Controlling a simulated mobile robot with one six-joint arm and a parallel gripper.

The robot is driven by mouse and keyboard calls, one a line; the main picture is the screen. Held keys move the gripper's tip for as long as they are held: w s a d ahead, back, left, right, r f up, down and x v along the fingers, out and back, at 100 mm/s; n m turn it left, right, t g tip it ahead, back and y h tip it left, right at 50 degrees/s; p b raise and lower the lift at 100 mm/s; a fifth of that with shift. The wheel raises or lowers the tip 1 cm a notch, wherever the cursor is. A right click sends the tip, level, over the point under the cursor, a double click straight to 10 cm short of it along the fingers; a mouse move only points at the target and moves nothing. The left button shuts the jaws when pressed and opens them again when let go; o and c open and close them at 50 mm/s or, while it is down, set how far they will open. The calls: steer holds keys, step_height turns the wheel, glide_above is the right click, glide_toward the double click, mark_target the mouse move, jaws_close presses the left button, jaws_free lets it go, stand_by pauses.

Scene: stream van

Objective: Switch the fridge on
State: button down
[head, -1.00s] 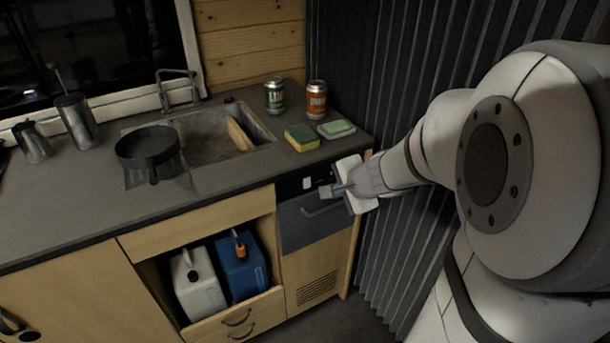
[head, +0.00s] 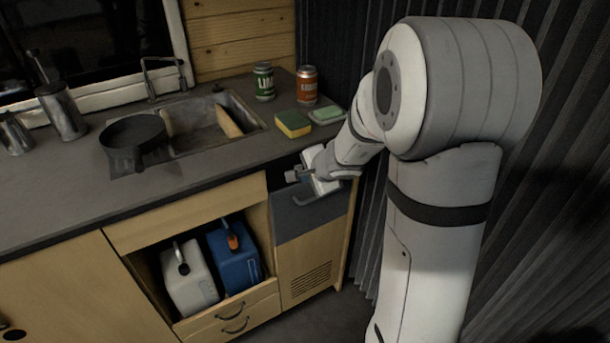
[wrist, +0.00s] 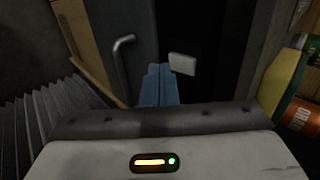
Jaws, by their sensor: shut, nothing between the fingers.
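The fridge (head: 310,225) is a dark-fronted unit under the right end of the counter, with a bar handle that also shows in the wrist view (wrist: 121,60). Its black top panel (wrist: 205,30) carries a small white rectangular switch (wrist: 182,64). My gripper (head: 291,176) is in front of this panel, above the handle. In the wrist view its blue-grey fingers (wrist: 158,72) are closed together and empty, with their tips just left of the switch. I cannot tell whether they touch the panel. In the head view my gripper and wrist hide the switch.
The counter edge is just above my gripper. A sponge (head: 293,124), a green soap dish (head: 326,115), a green can (head: 263,82) and a red can (head: 307,86) stand near that corner. A corrugated wall (head: 345,60) is close on the right. White and blue jugs (head: 235,265) sit left of the fridge.

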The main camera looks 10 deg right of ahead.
steer(key=shift+w+a, duration=0.15)
steer(key=shift+w, duration=0.4)
steer(key=shift+f, duration=0.15)
steer(key=b, duration=0.2)
steer(key=shift+w+f+b, duration=0.1)
steer(key=shift+f+b, duration=0.2)
steer(key=shift+b, duration=0.05)
steer(key=shift+r+p, duration=0.4)
steer(key=shift+p, duration=0.05)
steer(key=shift+r, duration=0.1)
steer(key=shift+r+p, duration=0.6)
steer(key=shift+r, duration=0.15)
